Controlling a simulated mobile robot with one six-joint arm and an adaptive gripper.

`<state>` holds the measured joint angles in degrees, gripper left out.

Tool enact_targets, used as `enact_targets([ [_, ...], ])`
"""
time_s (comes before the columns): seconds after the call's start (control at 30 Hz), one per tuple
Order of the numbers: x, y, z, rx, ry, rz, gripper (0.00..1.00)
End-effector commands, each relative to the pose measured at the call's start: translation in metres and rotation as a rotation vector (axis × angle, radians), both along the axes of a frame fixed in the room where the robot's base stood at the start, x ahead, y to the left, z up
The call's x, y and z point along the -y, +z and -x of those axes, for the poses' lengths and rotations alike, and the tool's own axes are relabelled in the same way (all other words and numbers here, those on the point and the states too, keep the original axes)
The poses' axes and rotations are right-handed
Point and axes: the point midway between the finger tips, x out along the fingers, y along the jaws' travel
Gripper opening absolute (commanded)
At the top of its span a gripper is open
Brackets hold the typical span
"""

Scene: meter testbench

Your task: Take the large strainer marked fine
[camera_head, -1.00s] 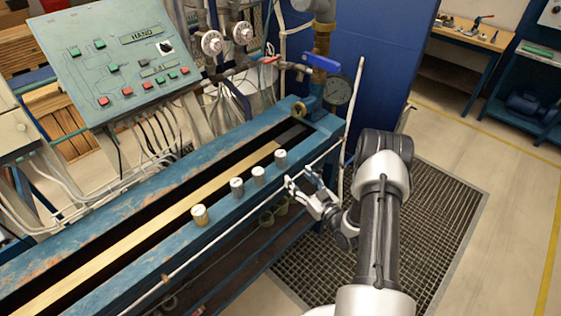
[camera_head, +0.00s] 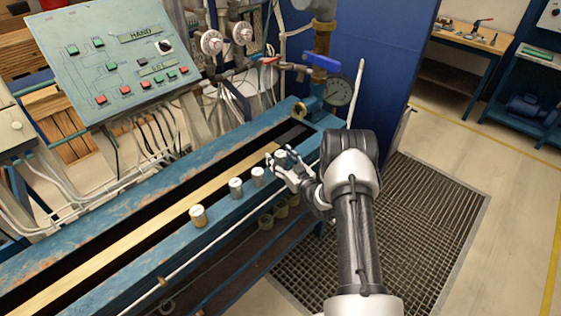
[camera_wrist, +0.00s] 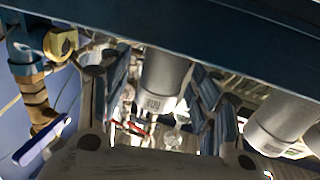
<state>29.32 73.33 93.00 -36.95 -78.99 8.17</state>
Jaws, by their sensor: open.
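Several cylindrical strainers stand in a row on the front rail of the bench. The nearest one (camera_head: 198,215) is widest and brassy below. Two grey ones (camera_head: 236,187) (camera_head: 257,177) stand behind it. The farthest grey one (camera_head: 281,154) is partly hidden by my gripper (camera_head: 277,166). In the wrist view my gripper (camera_wrist: 165,95) is open, with one finger on each side of a grey strainer (camera_wrist: 164,78); contact cannot be told. It has small lettering too blurred to read. A second strainer (camera_wrist: 285,118) is at right, outside the fingers.
A gauge (camera_head: 338,90) and blue-handled valve (camera_head: 322,63) stand at the bench's far end. A sloped control panel (camera_head: 110,65) is behind.

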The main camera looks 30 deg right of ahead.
Motion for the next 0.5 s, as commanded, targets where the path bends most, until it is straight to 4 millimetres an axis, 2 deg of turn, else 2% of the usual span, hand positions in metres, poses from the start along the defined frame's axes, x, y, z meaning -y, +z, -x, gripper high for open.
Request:
enact_targets([
  [0.17, -0.0001, 0.0002, 0.0002, 0.0, 0.0, 0.0, 0.56],
  [0.5, -0.0002, 0.0002, 0.0004, 0.0, 0.001, 0.0, 0.34],
])
